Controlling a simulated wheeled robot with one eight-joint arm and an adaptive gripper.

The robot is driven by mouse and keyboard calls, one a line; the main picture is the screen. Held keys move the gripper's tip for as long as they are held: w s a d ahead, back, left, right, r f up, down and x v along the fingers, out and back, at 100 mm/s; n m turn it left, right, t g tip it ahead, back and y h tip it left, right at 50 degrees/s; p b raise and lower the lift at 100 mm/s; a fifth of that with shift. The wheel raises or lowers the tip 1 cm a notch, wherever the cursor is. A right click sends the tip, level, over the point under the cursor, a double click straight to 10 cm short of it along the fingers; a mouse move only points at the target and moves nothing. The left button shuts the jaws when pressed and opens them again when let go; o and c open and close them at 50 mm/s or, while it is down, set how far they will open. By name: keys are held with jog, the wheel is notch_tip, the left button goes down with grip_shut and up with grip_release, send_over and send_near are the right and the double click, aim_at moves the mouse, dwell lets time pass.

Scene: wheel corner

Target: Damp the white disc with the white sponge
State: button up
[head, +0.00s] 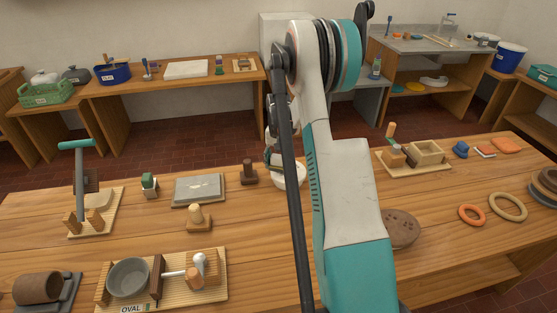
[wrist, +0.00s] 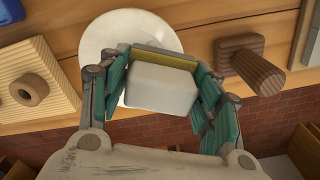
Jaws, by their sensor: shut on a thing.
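The white disc (wrist: 101,42) lies on the wooden table in the wrist view. In the head view the white disc (head: 291,178) is partly covered by my arm. My gripper (wrist: 160,62) is shut on the white sponge (wrist: 160,88), a pale block with a yellowish layer on its far edge. The sponge overlaps the disc's lower right part in the wrist view and hides some of it. I cannot tell whether they touch. In the head view my gripper (head: 272,158) is mostly behind my arm, and the sponge cannot be made out clearly.
A dark wooden block with a knob (head: 248,173) stands close left of the disc; it also shows in the wrist view (wrist: 248,65). A grey slab (head: 198,189) lies farther left. A board with wooden blocks (head: 412,160) stands to the right. A brown round thing (head: 402,228) lies nearer.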

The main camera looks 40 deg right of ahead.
aim_at(283, 169)
jog(key=shift+f+b, duration=0.55)
jog(key=shift+f, duration=0.15)
dwell(0.4)
jog(key=shift+s, duration=0.2)
jog(key=shift+s+a+r, duration=0.1)
jog(key=shift+s+a, duration=0.05)
jog(key=shift+s, duration=0.5)
jog(key=shift+s+a+r, duration=0.1)
jog(key=shift+s, duration=0.55)
jog(key=shift+s+d+f+b, duration=0.1)
jog(key=shift+s+d+b, duration=0.1)
jog(key=shift+s+d, duration=0.35)
jog(key=shift+s+d+f+b, duration=0.1)
jog(key=shift+s+d+b, duration=0.2)
jog(key=shift+s, duration=0.35)
jog(key=shift+d, duration=0.15)
